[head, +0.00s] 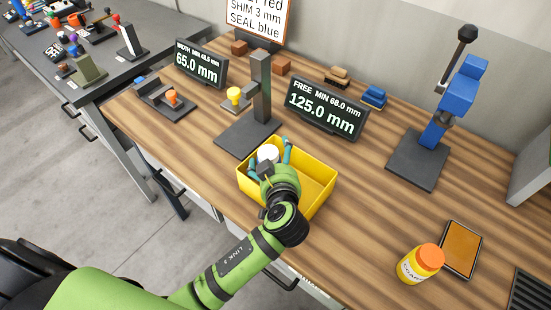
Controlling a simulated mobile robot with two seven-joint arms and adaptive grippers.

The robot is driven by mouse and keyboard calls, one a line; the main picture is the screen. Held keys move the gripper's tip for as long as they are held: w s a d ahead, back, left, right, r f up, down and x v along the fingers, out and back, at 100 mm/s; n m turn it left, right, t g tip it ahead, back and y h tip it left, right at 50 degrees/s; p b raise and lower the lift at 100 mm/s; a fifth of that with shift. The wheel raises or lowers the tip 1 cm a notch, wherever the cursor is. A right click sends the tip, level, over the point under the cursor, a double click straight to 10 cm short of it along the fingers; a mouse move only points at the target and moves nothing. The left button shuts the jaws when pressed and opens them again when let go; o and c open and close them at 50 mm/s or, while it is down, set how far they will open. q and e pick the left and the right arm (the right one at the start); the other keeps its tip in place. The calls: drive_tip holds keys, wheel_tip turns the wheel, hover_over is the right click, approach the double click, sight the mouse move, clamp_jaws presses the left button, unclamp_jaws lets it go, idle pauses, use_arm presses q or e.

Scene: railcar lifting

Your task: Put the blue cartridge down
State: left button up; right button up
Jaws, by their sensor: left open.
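A yellow bin (317,190) stands on the wooden workbench near its front edge. My left gripper (270,152) is over and inside the left part of this bin, with its teal fingers spread apart. A white rounded thing (267,153) shows between the fingers; I cannot tell whether it touches them. No blue cartridge can be made out for certain; my gripper and wrist hide part of the bin's inside. The right part of the bin looks empty. My right gripper is not in view.
A dark stand (260,90) rises just behind the bin, beside a display reading 125.0 mm (325,110). A blue press (455,100) stands at right. An orange-capped jar (420,263) and an orange-faced tablet (461,248) are at front right. Bench between bin and jar is clear.

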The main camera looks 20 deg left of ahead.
use_arm(q)
drive_tip(key=shift+w+r, duration=0.1)
drive_tip(key=shift+r, duration=0.1)
drive_tip(key=shift+r+p, duration=0.45)
drive_tip(key=shift+p, duration=0.2)
drive_tip(key=b+v, duration=0.3)
drive_tip(key=v, duration=0.8)
drive_tip(key=shift+s, duration=0.3)
drive_tip(key=shift+s+d+r, duration=0.15)
drive_tip(key=shift+s, duration=0.05)
